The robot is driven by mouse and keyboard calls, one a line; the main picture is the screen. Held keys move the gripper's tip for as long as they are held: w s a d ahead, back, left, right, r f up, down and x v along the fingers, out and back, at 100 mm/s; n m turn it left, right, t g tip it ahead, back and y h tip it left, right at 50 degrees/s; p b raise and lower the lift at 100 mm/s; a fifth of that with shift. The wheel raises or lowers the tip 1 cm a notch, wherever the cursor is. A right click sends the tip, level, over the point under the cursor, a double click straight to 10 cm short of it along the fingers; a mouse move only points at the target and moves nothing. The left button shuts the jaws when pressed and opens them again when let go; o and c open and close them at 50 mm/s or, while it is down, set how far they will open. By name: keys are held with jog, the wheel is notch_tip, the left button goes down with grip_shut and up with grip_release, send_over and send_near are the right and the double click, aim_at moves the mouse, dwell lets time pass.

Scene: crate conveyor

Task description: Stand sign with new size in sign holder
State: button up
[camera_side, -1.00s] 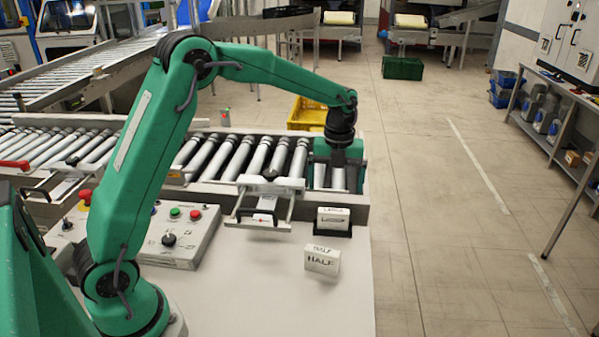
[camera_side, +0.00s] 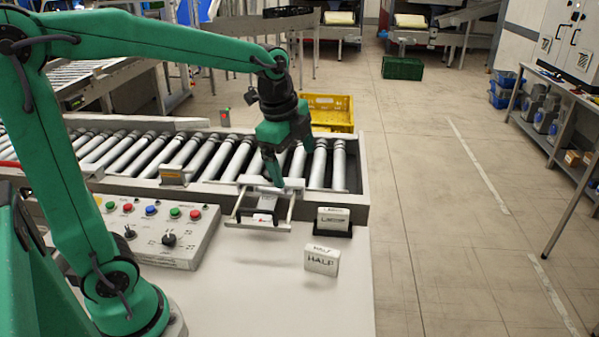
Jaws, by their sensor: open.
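A white sign block (camera_side: 333,217) sits upright in the black sign holder (camera_side: 346,233) at the table's back right edge. Its small lettering seems to read LARGE. A second white block marked HALF (camera_side: 322,261) stands on the white table in front of the holder, apart from it. My gripper (camera_side: 280,172) is open and empty. It is tilted above the pusher frame by the conveyor, behind and to the left of both signs. One of its fingers is partly hidden.
The roller conveyor (camera_side: 215,158) runs behind the table, with a metal pusher frame with a black handle (camera_side: 259,216) in front of it. A control panel (camera_side: 165,238) with buttons and knobs stands left. The table's front right is clear. A yellow crate (camera_side: 330,112) is behind.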

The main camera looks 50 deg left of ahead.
jog(key=s+n+t, duration=0.2)
jog(key=s+n, duration=1.2)
jog(key=s, duration=0.1)
jog(key=shift+d+t, duration=0.25)
jog(key=shift+t, duration=0.15)
jog(key=shift+f, duration=0.1)
